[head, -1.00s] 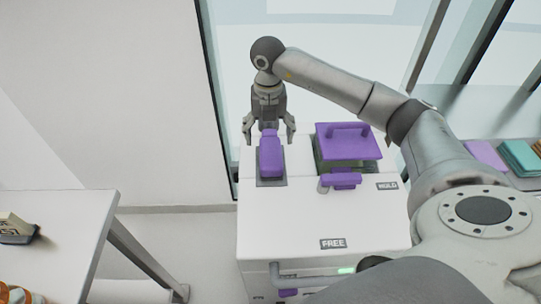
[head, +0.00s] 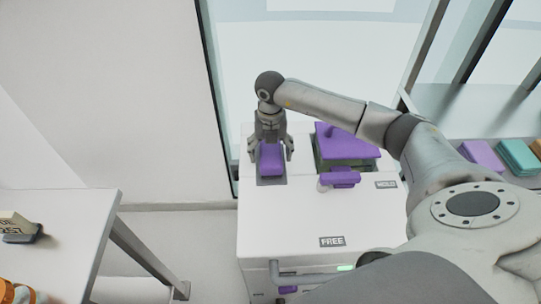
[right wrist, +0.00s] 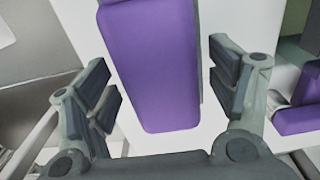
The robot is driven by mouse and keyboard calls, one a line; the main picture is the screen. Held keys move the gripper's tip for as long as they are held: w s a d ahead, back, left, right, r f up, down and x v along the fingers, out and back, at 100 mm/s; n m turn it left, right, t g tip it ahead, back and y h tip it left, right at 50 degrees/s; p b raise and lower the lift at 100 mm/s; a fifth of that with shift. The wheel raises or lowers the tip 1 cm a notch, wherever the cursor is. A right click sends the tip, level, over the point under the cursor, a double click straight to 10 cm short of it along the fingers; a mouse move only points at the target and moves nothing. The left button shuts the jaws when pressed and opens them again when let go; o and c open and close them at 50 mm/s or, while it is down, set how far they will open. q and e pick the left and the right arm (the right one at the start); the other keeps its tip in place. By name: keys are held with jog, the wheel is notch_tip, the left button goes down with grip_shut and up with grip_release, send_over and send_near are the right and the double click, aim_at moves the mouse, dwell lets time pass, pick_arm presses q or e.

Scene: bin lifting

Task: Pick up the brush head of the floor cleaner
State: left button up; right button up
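A purple block (head: 271,160) stands in a dark recess on the left of the white cabinet's top (head: 300,215). It is the piece at my right gripper; no bristles show, so I cannot tell if it is the brush head. My right gripper (head: 271,152) is over the block, pointing down, with a finger on each side. In the right wrist view the purple block (right wrist: 158,65) lies between the open fingers (right wrist: 165,95), with gaps on both sides. My left gripper is not in view.
A purple-lidded box (head: 345,147) and a small purple handle (head: 341,178) are right of the block. A white table (head: 75,215) stands at left. A shelf at right holds purple, teal and orange items (head: 518,156). A glass wall is behind.

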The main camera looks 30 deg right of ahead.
jog(key=c, duration=1)
jog(key=shift+r, duration=0.1)
jog(key=shift+r, duration=0.65)
jog(key=s+r, duration=0.1)
jog(key=r, duration=0.1)
jog(key=s+r, duration=0.2)
jog(key=s+a+r+b, duration=0.1)
jog(key=r, duration=0.2)
jog(key=shift+s+a+r, duration=0.1)
jog(key=shift+s, duration=0.1)
jog(key=s+a+r, duration=0.1)
jog(key=s, duration=0.2)
jog(key=s+a+r, duration=0.1)
jog(key=s+r, duration=0.1)
jog(key=s, duration=0.1)
jog(key=s+a+r+b, duration=0.1)
jog(key=s, duration=0.2)
jog(key=shift+r, duration=0.2)
